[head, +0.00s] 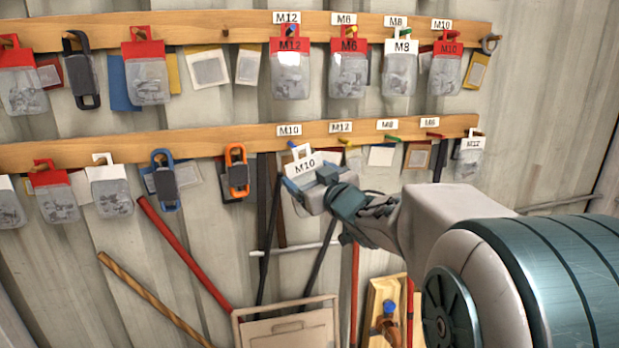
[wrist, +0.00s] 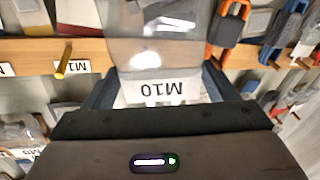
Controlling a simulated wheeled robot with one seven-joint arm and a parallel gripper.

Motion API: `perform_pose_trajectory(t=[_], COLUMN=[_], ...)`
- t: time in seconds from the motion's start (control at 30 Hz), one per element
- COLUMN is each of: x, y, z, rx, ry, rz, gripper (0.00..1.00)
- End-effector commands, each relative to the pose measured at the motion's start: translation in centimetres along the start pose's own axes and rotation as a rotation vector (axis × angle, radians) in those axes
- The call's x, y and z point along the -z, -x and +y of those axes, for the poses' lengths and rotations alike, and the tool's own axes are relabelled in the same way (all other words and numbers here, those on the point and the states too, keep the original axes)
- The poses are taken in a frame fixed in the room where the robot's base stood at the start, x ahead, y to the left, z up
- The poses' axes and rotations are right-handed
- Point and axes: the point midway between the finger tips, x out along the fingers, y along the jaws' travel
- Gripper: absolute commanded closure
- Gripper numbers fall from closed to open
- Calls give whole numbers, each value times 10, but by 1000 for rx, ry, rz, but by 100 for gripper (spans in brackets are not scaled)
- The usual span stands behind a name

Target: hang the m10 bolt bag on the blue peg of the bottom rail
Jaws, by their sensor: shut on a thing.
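The M10 bolt bag (head: 303,165) has a white header card and a clear body with bolts. My gripper (head: 310,182) is shut on it just below the bottom rail (head: 220,141), and the bag is tilted. The blue peg (head: 292,145) sits under the rail's M10 label, right at the top of the card; I cannot tell whether it passes through the card's hole. In the wrist view the card (wrist: 165,88) appears upside down between my fingers (wrist: 158,90). The blue peg is hidden there.
A yellow peg (wrist: 64,60) is close beside the bag. An orange carabiner (head: 237,171) and a blue carabiner (head: 165,180) hang to the left. The top rail (head: 215,26) carries several red-card bags. Long-handled tools and a wooden crate (head: 288,328) stand below.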

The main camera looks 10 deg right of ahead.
Motion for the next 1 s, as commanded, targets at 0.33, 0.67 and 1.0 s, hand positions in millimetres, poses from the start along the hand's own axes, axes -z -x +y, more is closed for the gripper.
perform_pose_trajectory(t=[0.33, 0.67, 1.0], x=[-4, -7, -10], y=[-20, -39, -58], z=[4, 9, 14], rx=[1, 1, 0], ry=[-1, -2, -1], rz=[0, 1, 1], gripper=[45, 45, 45])
